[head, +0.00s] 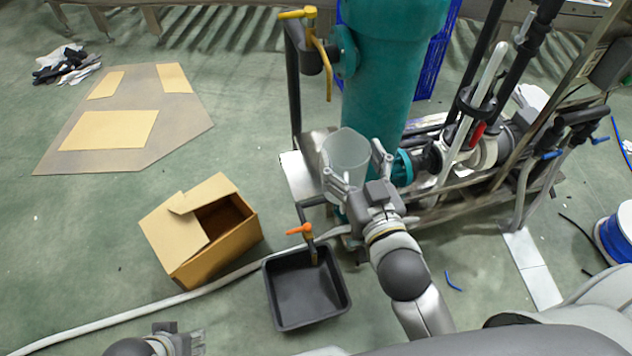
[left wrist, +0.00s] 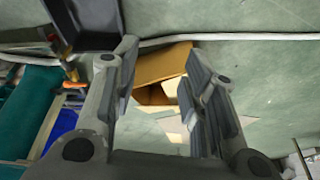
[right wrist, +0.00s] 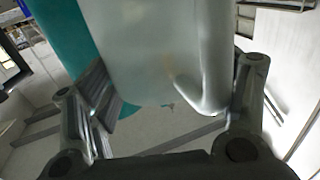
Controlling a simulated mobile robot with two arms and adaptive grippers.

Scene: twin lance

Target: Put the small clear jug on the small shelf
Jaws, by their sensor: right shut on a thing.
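The small clear jug (head: 346,153) is held upright by my right gripper (head: 358,178) in the head view, in front of the teal column. In the right wrist view the jug (right wrist: 160,50) fills the space between the fingers of my right gripper (right wrist: 165,110). The small shelf (head: 298,176) appears as a pale metal plate at the column's left, partly hidden behind the jug and gripper. Whether the jug touches it I cannot tell. My left gripper (head: 180,343) is at the bottom edge of the head view. In the left wrist view the left gripper (left wrist: 160,70) is open and empty.
A black tray (head: 338,305) sits on the floor below an orange-handled tap (head: 300,230). An open cardboard box (head: 190,245) stands left of it. The teal column (head: 385,80) and pipework (head: 480,140) stand close behind and right of the jug. A pale hose (head: 150,304) crosses the floor.

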